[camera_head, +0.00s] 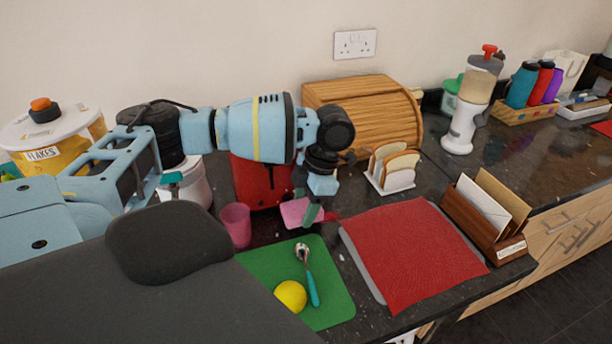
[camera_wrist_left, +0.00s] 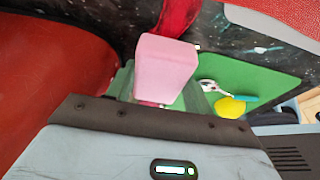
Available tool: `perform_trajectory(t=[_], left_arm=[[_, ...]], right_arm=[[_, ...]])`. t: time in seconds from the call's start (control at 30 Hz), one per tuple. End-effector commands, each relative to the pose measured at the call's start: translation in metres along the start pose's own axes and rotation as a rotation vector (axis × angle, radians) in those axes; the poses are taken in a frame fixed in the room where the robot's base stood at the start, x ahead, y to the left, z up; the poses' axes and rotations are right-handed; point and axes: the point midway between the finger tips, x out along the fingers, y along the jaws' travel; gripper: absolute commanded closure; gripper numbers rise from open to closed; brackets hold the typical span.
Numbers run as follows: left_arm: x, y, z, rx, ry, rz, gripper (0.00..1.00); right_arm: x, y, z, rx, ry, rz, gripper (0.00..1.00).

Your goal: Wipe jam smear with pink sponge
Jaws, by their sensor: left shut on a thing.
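The pink sponge (camera_head: 292,213) is held between the fingers of my left gripper (camera_head: 307,206), just above the dark granite counter. In the left wrist view the sponge (camera_wrist_left: 165,68) sticks out as a pink block beyond the gripper (camera_wrist_left: 160,100). A red jam smear (camera_head: 332,216) lies on the counter right beside the sponge, partly hidden by the gripper. It also shows in the left wrist view as a glossy red patch (camera_wrist_left: 178,14) beyond the sponge. I cannot tell whether the sponge touches the counter. My right gripper is in neither view.
A red appliance (camera_head: 256,183) stands close behind the gripper, with a pink cup (camera_head: 236,224) to its left. A red cloth (camera_head: 415,250) and toast rack (camera_head: 394,182) are right.

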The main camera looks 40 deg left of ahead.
Motion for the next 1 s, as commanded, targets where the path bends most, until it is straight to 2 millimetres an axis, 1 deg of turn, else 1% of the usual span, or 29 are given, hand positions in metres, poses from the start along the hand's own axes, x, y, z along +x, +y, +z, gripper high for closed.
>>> perform_trajectory(t=[0.47, 1.0], left_arm=[[-0.0002, 0.0000, -0.0001, 0.000, 0.000, 0.000, 0.67], [0.0083, 0.0000, 0.0026, 0.000, 0.000, 0.000, 0.67]], right_arm=[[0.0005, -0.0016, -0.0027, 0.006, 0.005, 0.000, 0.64], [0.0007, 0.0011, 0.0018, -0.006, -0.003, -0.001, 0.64]])
